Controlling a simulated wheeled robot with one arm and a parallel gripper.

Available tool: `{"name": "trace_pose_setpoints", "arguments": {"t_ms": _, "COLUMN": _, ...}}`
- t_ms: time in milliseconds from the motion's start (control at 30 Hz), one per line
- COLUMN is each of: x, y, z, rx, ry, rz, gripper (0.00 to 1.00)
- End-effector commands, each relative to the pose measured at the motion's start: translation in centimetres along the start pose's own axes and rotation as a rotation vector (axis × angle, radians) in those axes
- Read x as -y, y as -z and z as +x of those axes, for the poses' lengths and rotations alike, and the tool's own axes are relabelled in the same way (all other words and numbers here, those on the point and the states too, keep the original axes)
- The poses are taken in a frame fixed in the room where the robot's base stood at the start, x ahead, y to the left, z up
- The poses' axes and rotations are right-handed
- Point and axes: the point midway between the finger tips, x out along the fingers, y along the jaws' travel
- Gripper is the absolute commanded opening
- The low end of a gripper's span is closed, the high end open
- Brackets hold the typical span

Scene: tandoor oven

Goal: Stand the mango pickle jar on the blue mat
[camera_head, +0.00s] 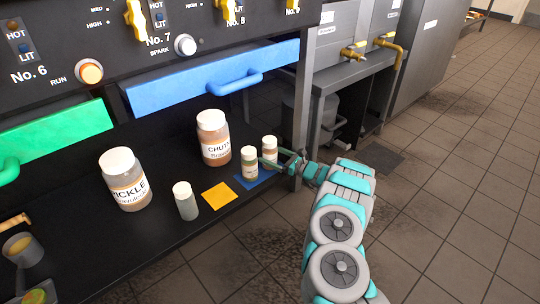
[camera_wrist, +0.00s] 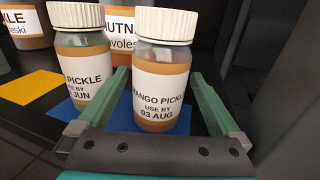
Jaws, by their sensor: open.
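The mango pickle jar (camera_wrist: 160,88), white-lidded with orange contents and a label reading "USE BY 03 AUG", stands upright between my gripper's (camera_wrist: 160,76) two green fingers. The fingers are open, with a gap visible on the right; I cannot tell whether the left one touches. In the head view this jar (camera_head: 270,150) is at the right of the blue mat (camera_head: 264,179), and my gripper (camera_head: 283,160) reaches it from the right. Blue shows around its base, but I cannot tell whether it stands fully on the mat. A similar pickle jar (camera_head: 250,163), dated JUN, stands close beside it.
A yellow mat (camera_head: 218,195) lies left of the blue one. A small pale jar (camera_head: 186,201), a large pickle jar (camera_head: 126,180) and a large chutney jar (camera_head: 213,138) stand on the dark shelf. A blue drawer front (camera_head: 190,84) overhangs behind. Floor is clear at right.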

Motion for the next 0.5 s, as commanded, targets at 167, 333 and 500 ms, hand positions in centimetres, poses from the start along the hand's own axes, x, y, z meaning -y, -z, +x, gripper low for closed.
{"name": "trace_pose_setpoints", "arguments": {"t_ms": 167, "x": 0.0, "y": -0.1, "z": -1.3, "rx": 0.001, "ry": 0.000, "rz": 0.000, "gripper": 1.00}}
{"name": "trace_pose_setpoints", "arguments": {"t_ms": 333, "x": 0.0, "y": 0.0, "z": -2.6, "rx": 0.000, "ry": 0.000, "rz": 0.001, "gripper": 1.00}}
{"name": "trace_pose_setpoints", "arguments": {"t_ms": 500, "x": 0.0, "y": 0.0, "z": -3.8, "rx": 0.000, "ry": 0.001, "rz": 0.003, "gripper": 1.00}}
